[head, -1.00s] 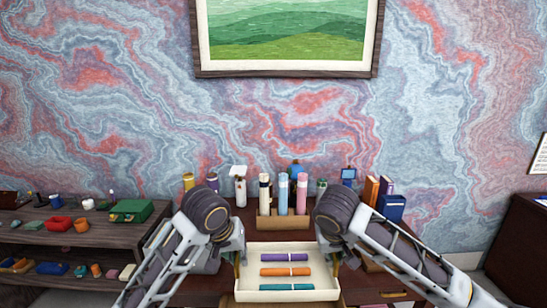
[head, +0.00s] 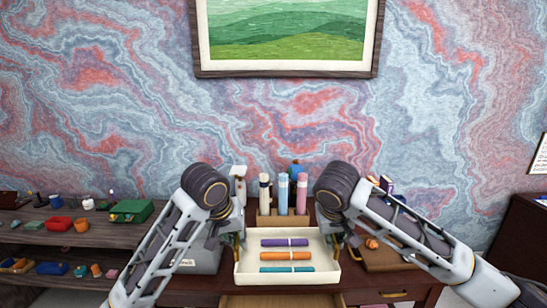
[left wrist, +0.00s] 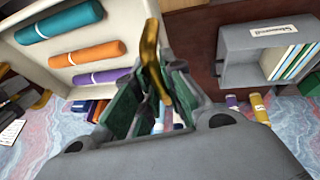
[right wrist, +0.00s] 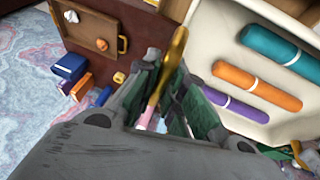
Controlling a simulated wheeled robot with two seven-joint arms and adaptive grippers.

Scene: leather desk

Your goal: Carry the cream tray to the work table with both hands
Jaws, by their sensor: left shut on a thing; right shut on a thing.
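The cream tray (head: 325,266) is in the middle of the head view, above the front of the desk, and looks about level. It holds a purple roll (head: 285,242), an orange roll (head: 286,256) and a teal roll (head: 287,269), each with a white band. My left gripper (head: 239,240) is shut on the brass handle (left wrist: 152,62) at the tray's left side. My right gripper (head: 348,240) is shut on the brass handle (right wrist: 170,62) at its right side. The tray hides part of the desk, and I cannot tell its exact height.
A holder with bottles (head: 284,220) stands just behind the tray. A grey labelled box (head: 200,261) is at left and a brown leather tray (head: 395,259) at right. A drawer (head: 280,300) shows below. A dark shelf (head: 70,238) with small items stands further left.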

